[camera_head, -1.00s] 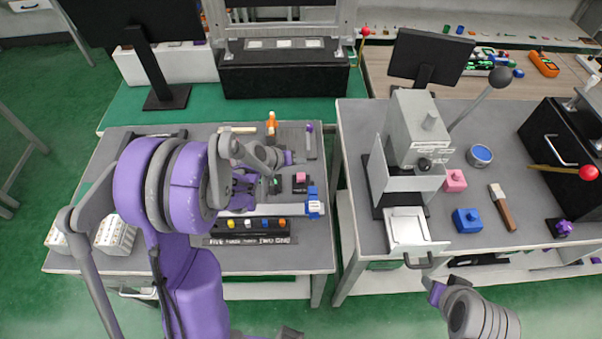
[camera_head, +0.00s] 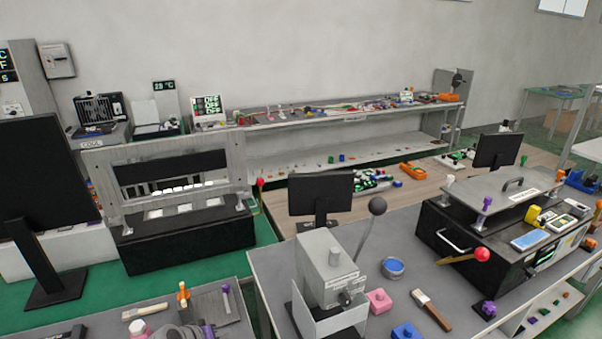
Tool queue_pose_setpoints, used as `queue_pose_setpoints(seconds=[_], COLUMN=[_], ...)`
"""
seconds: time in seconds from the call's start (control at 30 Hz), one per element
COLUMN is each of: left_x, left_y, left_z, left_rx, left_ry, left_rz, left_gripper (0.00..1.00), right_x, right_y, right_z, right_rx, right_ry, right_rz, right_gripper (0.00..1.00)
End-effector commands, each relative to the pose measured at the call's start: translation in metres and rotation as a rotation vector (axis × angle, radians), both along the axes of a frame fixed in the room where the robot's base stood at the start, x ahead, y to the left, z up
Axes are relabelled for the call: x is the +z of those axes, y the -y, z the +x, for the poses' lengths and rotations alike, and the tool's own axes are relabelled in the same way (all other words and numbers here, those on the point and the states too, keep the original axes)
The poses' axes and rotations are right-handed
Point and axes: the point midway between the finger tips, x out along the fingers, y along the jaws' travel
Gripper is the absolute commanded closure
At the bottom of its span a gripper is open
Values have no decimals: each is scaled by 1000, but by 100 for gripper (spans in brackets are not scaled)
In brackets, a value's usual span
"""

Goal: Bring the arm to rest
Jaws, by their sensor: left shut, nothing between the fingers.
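The rest of my left arm is below the picture. My right gripper is out of view. A lever with a red ball (camera_head: 481,254) sticks out from the black machine (camera_head: 470,235) at the right.
A blue round tin (camera_head: 392,267), a pink block (camera_head: 379,301), a blue block (camera_head: 406,332) and a brush (camera_head: 430,310) lie right of the press. A black monitor (camera_head: 320,195) stands behind it. A black-based fixture (camera_head: 185,245) stands at the left back.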

Motion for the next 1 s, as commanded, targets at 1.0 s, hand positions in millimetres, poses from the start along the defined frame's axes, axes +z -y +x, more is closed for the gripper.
queue_pose_setpoints(seconds=[1.0], left_x=[78], left_y=[62], left_z=[-229], left_rx=[-225], left_ry=[-159], left_rz=[480], left_gripper=[100], right_x=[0], right_y=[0], right_z=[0], right_rx=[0], right_ry=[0], right_rz=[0], right_gripper=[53])
